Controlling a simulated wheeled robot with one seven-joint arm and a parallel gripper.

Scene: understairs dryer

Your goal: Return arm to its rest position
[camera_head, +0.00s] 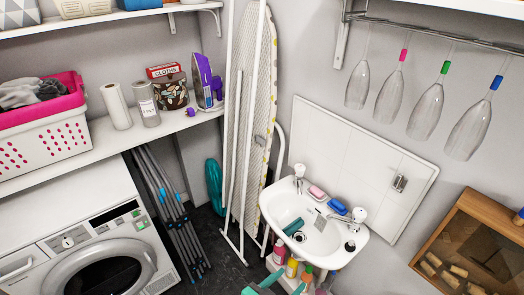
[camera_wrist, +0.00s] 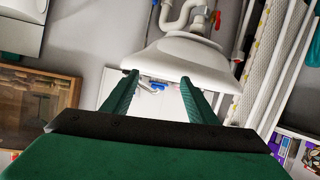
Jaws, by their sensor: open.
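My gripper (camera_wrist: 160,79) shows in the wrist view with its two dark green fingers apart and nothing between them. The wrist picture is turned over, with the white sink (camera_wrist: 172,58) and its drain pipe beyond the fingertips. In the head view, a teal shape at the bottom edge (camera_head: 264,284) looks like part of my gripper, in front of and below the sink (camera_head: 322,243). My arm is mostly out of view.
An ironing board (camera_head: 258,105) leans left of the sink. A dryer (camera_head: 100,255) and a shelf with a pink-rimmed basket (camera_head: 45,137) stand at left. A wooden cabinet (camera_head: 470,245) is at right. Glasses (camera_head: 425,110) hang from a rail. Several bottles (camera_head: 292,268) stand under the sink.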

